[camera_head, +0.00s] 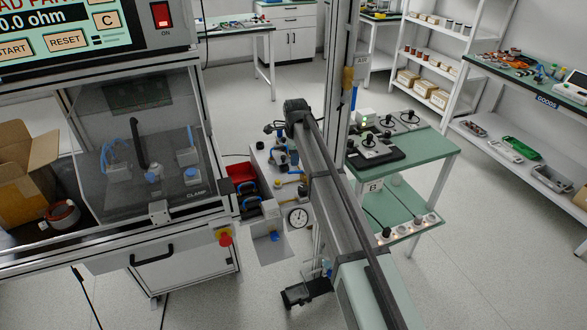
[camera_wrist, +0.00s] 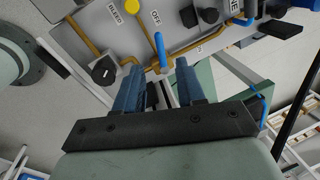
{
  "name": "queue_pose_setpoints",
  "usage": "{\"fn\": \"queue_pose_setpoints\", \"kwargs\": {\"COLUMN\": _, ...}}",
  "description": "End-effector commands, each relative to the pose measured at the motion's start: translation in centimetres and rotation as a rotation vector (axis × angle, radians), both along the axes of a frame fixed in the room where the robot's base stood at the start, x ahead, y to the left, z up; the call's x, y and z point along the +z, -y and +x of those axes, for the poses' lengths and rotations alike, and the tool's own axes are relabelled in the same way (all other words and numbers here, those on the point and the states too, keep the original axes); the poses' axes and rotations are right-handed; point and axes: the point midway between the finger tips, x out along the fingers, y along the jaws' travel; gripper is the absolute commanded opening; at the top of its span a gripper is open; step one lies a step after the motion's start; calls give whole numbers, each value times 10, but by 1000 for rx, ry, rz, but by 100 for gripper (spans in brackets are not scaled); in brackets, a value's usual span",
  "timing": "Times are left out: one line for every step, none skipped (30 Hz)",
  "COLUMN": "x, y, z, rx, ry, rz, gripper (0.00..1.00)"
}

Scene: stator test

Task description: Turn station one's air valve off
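In the wrist view my gripper (camera_wrist: 158,66) is open, its two blue fingers apart and pointing at a grey valve panel (camera_wrist: 195,18). A blue valve lever (camera_wrist: 160,48) shows beyond and between the fingertips; I cannot tell whether they touch it. An OFF label (camera_wrist: 155,17) is beside it, and yellow pipe runs behind. A second blue lever (camera_wrist: 240,21) is further right. In the head view the grey panel with yellow pipes and blue handles (camera_head: 273,236) stands left of my arm, which covers part of it. My gripper cannot be made out there. I cannot read which lever belongs to station one.
The wrist view shows a black knob (camera_wrist: 103,70) and a yellow knob (camera_wrist: 130,5) on the panel. In the head view a round gauge (camera_head: 298,216) and a red bin (camera_head: 240,174) are close by. A clear-fronted test station stands left, a green bench (camera_head: 440,150) right.

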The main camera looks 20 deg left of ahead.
Motion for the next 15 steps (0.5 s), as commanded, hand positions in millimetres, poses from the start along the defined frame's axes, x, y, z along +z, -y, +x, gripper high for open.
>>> {"fn": "queue_pose_setpoints", "kwargs": {"x": -10, "y": -1, "z": 2, "rx": 0, "ry": -3, "rz": -2, "gripper": 39}}
{"fn": "queue_pose_setpoints", "kwargs": {"x": -15, "y": -1, "z": 3, "rx": 0, "ry": -3, "rz": -2, "gripper": 39}}
{"fn": "queue_pose_setpoints", "kwargs": {"x": -22, "y": -2, "z": 4, "rx": 0, "ry": -2, "rz": -1, "gripper": 39}}
{"fn": "queue_pose_setpoints", "kwargs": {"x": -27, "y": -3, "z": 5, "rx": 1, "ry": -2, "rz": -1, "gripper": 39}}
{"fn": "queue_pose_setpoints", "kwargs": {"x": -32, "y": -3, "z": 6, "rx": 1, "ry": -2, "rz": -1, "gripper": 39}}
{"fn": "queue_pose_setpoints", "kwargs": {"x": -38, "y": -4, "z": 7, "rx": 1, "ry": -2, "rz": -2, "gripper": 39}}
{"fn": "queue_pose_setpoints", "kwargs": {"x": -42, "y": -4, "z": 7, "rx": 1, "ry": -2, "rz": -1, "gripper": 39}}
{"fn": "queue_pose_setpoints", "kwargs": {"x": -46, "y": -5, "z": 8, "rx": 1, "ry": -1, "rz": -1, "gripper": 39}}
{"fn": "queue_pose_setpoints", "kwargs": {"x": -50, "y": -5, "z": 9, "rx": 1, "ry": -1, "rz": -1, "gripper": 39}}
{"fn": "queue_pose_setpoints", "kwargs": {"x": -54, "y": -6, "z": 10, "rx": 1, "ry": -1, "rz": -1, "gripper": 39}}
{"fn": "queue_pose_setpoints", "kwargs": {"x": -57, "y": -6, "z": 10, "rx": 1, "ry": -2, "rz": -1, "gripper": 39}}
{"fn": "queue_pose_setpoints", "kwargs": {"x": -61, "y": -6, "z": 10, "rx": 1, "ry": -2, "rz": -1, "gripper": 39}}
{"fn": "queue_pose_setpoints", "kwargs": {"x": -63, "y": -6, "z": 11, "rx": 1, "ry": -2, "rz": -1, "gripper": 39}}
{"fn": "queue_pose_setpoints", "kwargs": {"x": -65, "y": -7, "z": 11, "rx": 1, "ry": -1, "rz": -1, "gripper": 39}}
{"fn": "queue_pose_setpoints", "kwargs": {"x": -67, "y": -7, "z": 12, "rx": 1, "ry": -1, "rz": -1, "gripper": 39}}
